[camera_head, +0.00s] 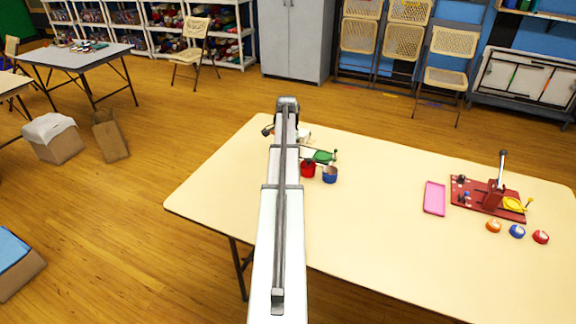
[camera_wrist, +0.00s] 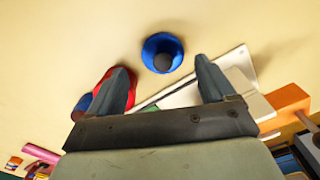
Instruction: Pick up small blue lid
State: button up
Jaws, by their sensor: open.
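The small blue lid (camera_wrist: 162,50), round with a dark knob on top, lies on the cream table in the wrist view. It is just beyond and between the two fingertips of my gripper (camera_wrist: 162,67). My gripper is open and nothing is held between its fingers. I cannot make out the lid in the head view, where my arm covers part of the table. A red round container (camera_head: 308,169) and a blue container (camera_head: 330,175) stand right of my arm in the head view. In the wrist view the red one (camera_wrist: 105,82) is partly behind the left finger.
A white flat item (camera_wrist: 238,66) lies behind the right finger, near an orange block (camera_wrist: 288,101). A pink tray (camera_head: 435,198) and a red board with a press (camera_head: 490,198) are farther right. The front middle of the table (camera_head: 380,235) is clear.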

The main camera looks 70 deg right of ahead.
jog(key=shift+d+f, duration=0.2)
jog(key=shift+f, duration=1.2)
jog(key=shift+d+f, duration=0.2)
jog(key=shift+f, duration=1.2)
jog(key=c, duration=0.8)
